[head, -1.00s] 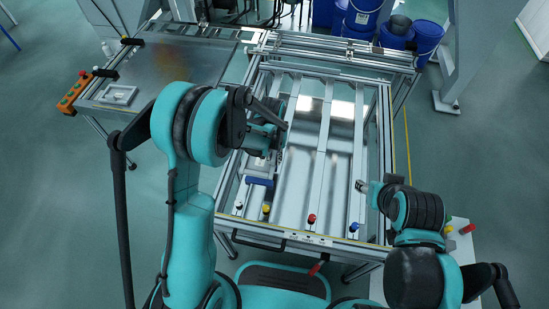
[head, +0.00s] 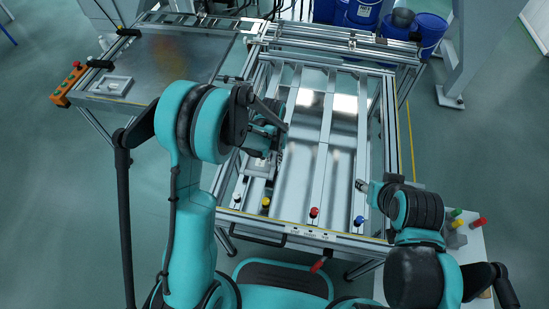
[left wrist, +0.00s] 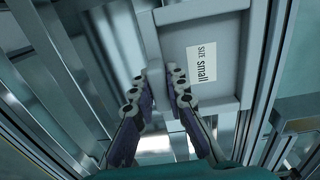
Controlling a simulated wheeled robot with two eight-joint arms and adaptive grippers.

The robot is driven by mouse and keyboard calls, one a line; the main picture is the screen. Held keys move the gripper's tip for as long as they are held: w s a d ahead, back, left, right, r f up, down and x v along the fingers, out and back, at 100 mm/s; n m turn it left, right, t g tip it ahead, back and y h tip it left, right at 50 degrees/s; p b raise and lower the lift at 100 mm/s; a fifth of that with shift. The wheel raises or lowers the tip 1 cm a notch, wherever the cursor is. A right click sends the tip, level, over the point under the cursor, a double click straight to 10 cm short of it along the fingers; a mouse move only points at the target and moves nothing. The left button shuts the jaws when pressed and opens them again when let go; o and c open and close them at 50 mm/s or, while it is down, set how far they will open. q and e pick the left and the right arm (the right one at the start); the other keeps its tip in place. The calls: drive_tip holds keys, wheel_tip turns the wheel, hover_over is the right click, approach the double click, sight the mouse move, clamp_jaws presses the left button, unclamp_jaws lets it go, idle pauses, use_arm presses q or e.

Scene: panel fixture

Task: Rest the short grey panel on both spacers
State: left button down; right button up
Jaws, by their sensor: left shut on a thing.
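The short grey panel (left wrist: 227,72) has a raised rim and a white label reading "small" in the left wrist view. My left gripper (left wrist: 173,84) is shut on its left edge, with the dark finger pads on either side of the rim. In the head view the panel (head: 257,169) shows partly below my left gripper (head: 277,152), over the left bay of the frame. My arm hides much of it. I cannot make out the two spacers; whether the panel touches anything below is unclear. My right gripper (head: 362,186) is at the frame's right side, holding nothing visible, its fingers too small to read.
The aluminium frame (head: 396,150) has long rails and coloured knobs, such as the red knob (head: 314,212), along its front. A metal table (head: 165,62) with a small tray (head: 112,86) stands at left. A side stand (head: 470,252) with coloured pegs is at right.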

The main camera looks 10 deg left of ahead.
use_arm(q)
drive_tip(key=shift+f+b, duration=0.5)
drive_tip(key=shift+f, duration=0.1)
drive_tip(key=c, duration=1.4)
unclamp_jaws()
drive_tip(key=shift+c, duration=0.2)
drive_tip(key=shift+r, duration=0.1)
drive_tip(key=r, duration=1.1)
drive_tip(key=shift+a+r, duration=0.2)
drive_tip(key=shift+r, duration=0.2)
drive_tip(key=shift+s+a+r, duration=0.1)
drive_tip(key=shift+r, duration=0.1)
drive_tip(key=s+a+r+t, duration=0.3)
drive_tip(key=s+r, duration=0.1)
drive_tip(key=s, duration=0.4)
drive_tip(key=s+a+r+t, duration=0.4)
drive_tip(key=s+r, duration=0.1)
drive_tip(key=s, duration=0.3)
drive_tip(key=shift+s+a, duration=0.15)
drive_tip(key=shift+s, duration=0.15)
